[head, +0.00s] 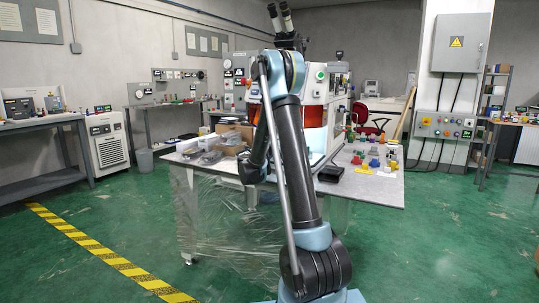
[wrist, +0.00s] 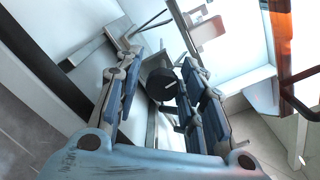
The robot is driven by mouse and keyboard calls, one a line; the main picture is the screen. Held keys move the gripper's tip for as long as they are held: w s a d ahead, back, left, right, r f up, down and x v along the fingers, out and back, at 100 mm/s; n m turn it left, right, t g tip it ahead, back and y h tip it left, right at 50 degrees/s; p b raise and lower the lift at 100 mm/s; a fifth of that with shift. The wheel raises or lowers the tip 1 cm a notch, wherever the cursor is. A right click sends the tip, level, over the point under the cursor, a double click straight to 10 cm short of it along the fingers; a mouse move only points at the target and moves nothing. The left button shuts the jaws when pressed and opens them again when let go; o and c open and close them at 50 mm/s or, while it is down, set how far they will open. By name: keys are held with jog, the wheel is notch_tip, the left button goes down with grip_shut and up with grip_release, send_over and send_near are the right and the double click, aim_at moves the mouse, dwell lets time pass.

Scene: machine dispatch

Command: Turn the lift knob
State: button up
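In the wrist view my gripper (wrist: 163,62) is open, with its two blue-and-grey fingers spread apart. A dark round knob-like part (wrist: 162,84) with a pale strip beside it shows between the fingers, closer to the right one. It looks like the lift knob, but no label is legible. I cannot tell whether a finger touches it. In the head view the white and orange machine (head: 314,115) stands on the table, partly hidden behind my arm. My gripper is hidden there, and I cannot make out the knob.
The table (head: 385,190) holds boxes and bagged parts (head: 212,155) at left and small coloured parts (head: 375,163) at right. In the wrist view an orange panel (wrist: 284,40) and pale machine surfaces surround the gripper. Green floor is clear on both sides.

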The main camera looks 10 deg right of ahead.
jog(key=shift+s+f, duration=0.1)
jog(key=v, duration=1.2)
jog(key=s+m, duration=0.1)
jog(key=m, duration=0.1)
jog(key=a+m, duration=0.1)
jog(key=m, duration=0.1)
jog(key=s+a+m, duration=0.1)
jog(key=shift+s+a+m, duration=0.1)
jog(key=shift+s+m, duration=0.2)
jog(key=shift+m, duration=0.1)
jog(key=w+d+m, duration=0.1)
jog(key=w+d, duration=0.2)
jog(key=w, duration=0.1)
jog(key=w+d+m, duration=0.1)
jog(key=w+d, duration=0.2)
jog(key=w, duration=0.1)
jog(key=w+d+m, duration=0.1)
jog(key=w+d, duration=0.2)
jog(key=w, duration=0.1)
jog(key=shift+w+d+m, duration=0.15)
jog(key=shift+w+m, duration=0.05)
jog(key=shift+m, duration=0.2)
jog(key=c, duration=1.1)
